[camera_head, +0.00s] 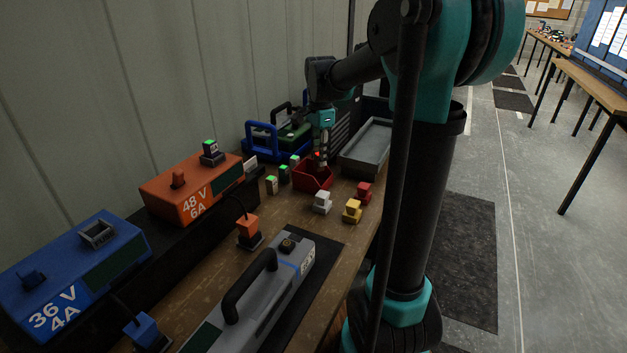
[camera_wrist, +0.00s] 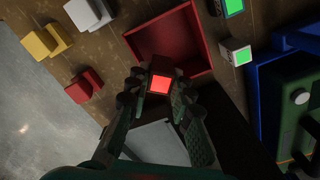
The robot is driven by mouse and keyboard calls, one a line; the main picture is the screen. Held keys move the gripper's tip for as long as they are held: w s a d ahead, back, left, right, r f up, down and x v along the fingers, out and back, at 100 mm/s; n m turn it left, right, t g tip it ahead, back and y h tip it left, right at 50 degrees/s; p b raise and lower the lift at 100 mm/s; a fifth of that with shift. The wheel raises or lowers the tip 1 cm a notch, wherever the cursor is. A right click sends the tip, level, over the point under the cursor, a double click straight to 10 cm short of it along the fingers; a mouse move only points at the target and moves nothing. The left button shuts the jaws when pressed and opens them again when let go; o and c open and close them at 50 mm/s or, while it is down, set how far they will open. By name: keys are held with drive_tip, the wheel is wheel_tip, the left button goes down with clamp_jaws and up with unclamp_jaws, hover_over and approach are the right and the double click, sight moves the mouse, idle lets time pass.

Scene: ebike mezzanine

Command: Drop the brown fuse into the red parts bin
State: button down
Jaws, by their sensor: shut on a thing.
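The brown fuse (camera_wrist: 160,82), a small block with a bright red lit face, is held between the fingers of my gripper (camera_wrist: 157,92) in the wrist view. The red parts bin (camera_wrist: 171,36) is an open tray just beyond the fuse in that view; its visible floor looks empty. In the head view my gripper (camera_head: 322,158) points down over the bin (camera_head: 314,181) on the workbench. The fuse shows there only as a small red glint at the fingertips. The fuse overlaps the bin's near edge in the wrist view; its height above it is hard to judge.
White (camera_head: 322,203), yellow (camera_head: 352,211) and red (camera_head: 364,193) blocks stand in front of the bin. Several green-topped blocks (camera_head: 271,185) stand to its left. A grey tray (camera_head: 368,143) lies right and behind. Blue-framed equipment (camera_head: 262,140) stands behind left.

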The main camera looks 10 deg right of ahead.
drive_tip(key=shift+f, duration=0.4)
drive_tip(key=c, duration=1.3)
unclamp_jaws()
drive_tip(key=shift+o, duration=0.2)
wheel_tip(320, 180, up, 12)
